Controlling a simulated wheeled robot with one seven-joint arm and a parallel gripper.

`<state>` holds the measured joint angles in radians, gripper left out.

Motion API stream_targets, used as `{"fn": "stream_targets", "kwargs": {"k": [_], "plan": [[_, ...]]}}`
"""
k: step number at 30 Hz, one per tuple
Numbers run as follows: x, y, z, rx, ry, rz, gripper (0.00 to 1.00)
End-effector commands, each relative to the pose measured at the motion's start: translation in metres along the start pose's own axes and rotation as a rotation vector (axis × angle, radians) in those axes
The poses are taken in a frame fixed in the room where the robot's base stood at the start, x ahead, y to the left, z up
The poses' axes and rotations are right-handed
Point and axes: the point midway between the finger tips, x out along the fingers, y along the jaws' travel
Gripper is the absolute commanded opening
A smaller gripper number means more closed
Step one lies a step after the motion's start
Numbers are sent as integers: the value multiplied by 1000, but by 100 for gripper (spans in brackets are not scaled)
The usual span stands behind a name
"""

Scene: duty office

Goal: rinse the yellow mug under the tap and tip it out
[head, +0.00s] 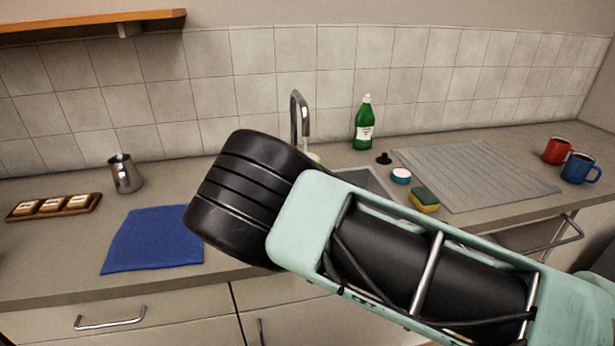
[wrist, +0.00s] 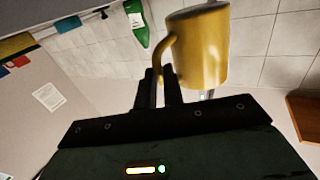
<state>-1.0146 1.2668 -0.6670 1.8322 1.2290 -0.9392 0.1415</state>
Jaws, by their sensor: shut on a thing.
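The yellow mug (wrist: 205,50) fills the upper middle of the wrist view. My gripper (wrist: 160,78) is shut on its handle, at the mug's left side there. I cannot tell whether the mug holds water. In the head view my arm hides the gripper and nearly all of the mug; only a small pale yellow sliver shows below the spout, perhaps the mug's rim. The chrome tap (head: 295,112) rises at the back of the counter, behind my wrist. The sink (head: 368,181) shows only in part past my arm.
A green bottle (head: 363,125), black plug (head: 383,158), blue-and-white tub (head: 400,175) and sponge (head: 425,199) stand right of the tap. A grey drying mat (head: 475,175) lies bare. Red (head: 558,150) and blue (head: 580,168) mugs stand far right. A blue cloth (head: 152,240) lies left.

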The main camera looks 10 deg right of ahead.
Motion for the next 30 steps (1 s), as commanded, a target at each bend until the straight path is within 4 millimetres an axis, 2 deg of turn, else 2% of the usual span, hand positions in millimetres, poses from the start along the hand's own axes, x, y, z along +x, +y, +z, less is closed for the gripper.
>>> {"fn": "stream_targets", "kwargs": {"k": [11,30], "plan": [[2,2,-2,2,5,1,0],[16,45,-4,1,6,1,0]]}}
